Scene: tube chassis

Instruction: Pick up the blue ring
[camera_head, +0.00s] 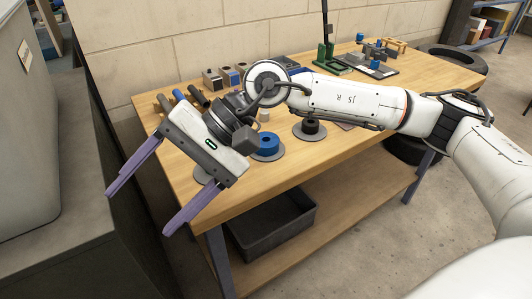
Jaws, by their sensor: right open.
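The blue ring (267,145) sits on a round grey base on the wooden workbench, left of the bench's middle. My right gripper (138,212) is open and empty, with its two purple fingers spread. It hangs past the bench's left front corner, to the left of the blue ring and apart from it. The wrist of my right arm covers part of the bench just beyond the ring. My left gripper is not in view.
A black ring (310,127) on a grey base stands right of the blue ring. Several cylinders and blocks line the back, with a green fixture (326,56) farther right. A dark bin (272,228) is on the lower shelf. A grey cabinet (62,225) stands at the left.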

